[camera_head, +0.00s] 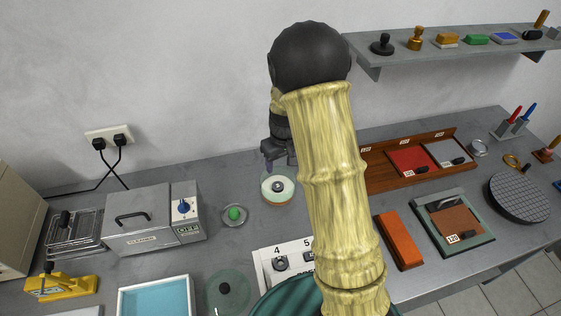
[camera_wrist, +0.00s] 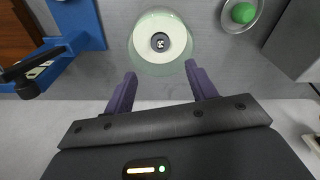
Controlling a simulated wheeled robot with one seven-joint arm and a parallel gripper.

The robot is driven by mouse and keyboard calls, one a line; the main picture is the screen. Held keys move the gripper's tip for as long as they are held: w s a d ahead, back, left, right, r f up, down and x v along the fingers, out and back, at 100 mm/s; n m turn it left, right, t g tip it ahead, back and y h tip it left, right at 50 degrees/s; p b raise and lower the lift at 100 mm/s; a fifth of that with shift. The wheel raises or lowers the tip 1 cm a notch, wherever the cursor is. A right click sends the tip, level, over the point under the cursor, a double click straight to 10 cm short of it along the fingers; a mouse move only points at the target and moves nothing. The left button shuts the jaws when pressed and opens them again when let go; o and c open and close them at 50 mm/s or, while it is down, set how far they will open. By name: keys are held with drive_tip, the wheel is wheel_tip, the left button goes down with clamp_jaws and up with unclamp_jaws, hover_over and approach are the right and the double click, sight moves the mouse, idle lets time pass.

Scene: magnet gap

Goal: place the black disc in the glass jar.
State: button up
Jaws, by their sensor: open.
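The glass jar (camera_head: 265,197) stands on the bench left of my arm, open at the top, with a pale cream layer inside. It also shows in the wrist view (camera_wrist: 141,66). A small round black disc (camera_wrist: 160,42) with a lighter centre lies in the middle of that pale layer, inside the jar's rim; it shows as a dark spot in the head view (camera_head: 278,187). My gripper (camera_wrist: 161,70) is open and empty, its purple fingers apart. In the head view my gripper (camera_head: 280,163) is at the jar's far side, and the fingers hold nothing.
A small dish with a green ball (camera_head: 235,213) is left of the jar. A glass lid with a black knob (camera_head: 226,289) lies nearer. A white numbered board (camera_head: 262,256) is in front, partly behind my arm. A blue stand (camera_wrist: 88,25) is beside the jar in the wrist view.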

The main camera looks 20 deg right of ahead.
drive_tip(key=s+r+m, duration=0.1)
drive_tip(key=s+r, duration=0.2)
drive_tip(key=s, duration=0.3)
drive_tip(key=s+r+m, duration=0.1)
drive_tip(key=s+r, duration=0.2)
drive_tip(key=s, duration=0.3)
drive_tip(key=s+r+m+t, duration=0.1)
drive_tip(key=s+r, duration=0.2)
drive_tip(key=s, duration=0.4)
drive_tip(key=shift+a, duration=0.2)
drive_tip(key=shift+s, duration=0.15)
